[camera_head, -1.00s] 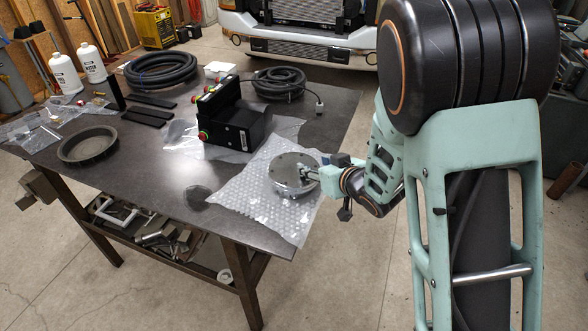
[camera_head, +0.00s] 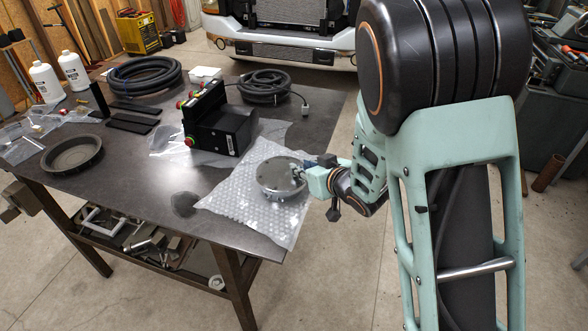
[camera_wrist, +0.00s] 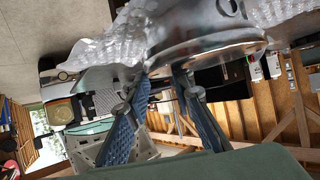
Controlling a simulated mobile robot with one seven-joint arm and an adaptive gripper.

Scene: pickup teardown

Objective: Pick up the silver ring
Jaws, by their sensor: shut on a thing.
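The silver ring (camera_head: 270,178) is a round, flat metal piece on the bubble wrap (camera_head: 232,204) near the table's front right corner. My gripper (camera_head: 298,172) reaches it from the right and is shut on its right-hand rim. In the wrist view the ring's shiny curved edge (camera_wrist: 205,45) fills the top middle. There my gripper's blue-padded fingers (camera_wrist: 160,76) meet at that edge. I cannot tell whether the ring has any gap beneath it.
A black control box (camera_head: 220,125) with red and green buttons stands behind the ring. A coiled cable (camera_head: 265,85), a coiled hose (camera_head: 145,76), a dark round pan (camera_head: 72,155) and white bottles (camera_head: 74,70) are on the table (camera_head: 140,185). The table front is mostly bare.

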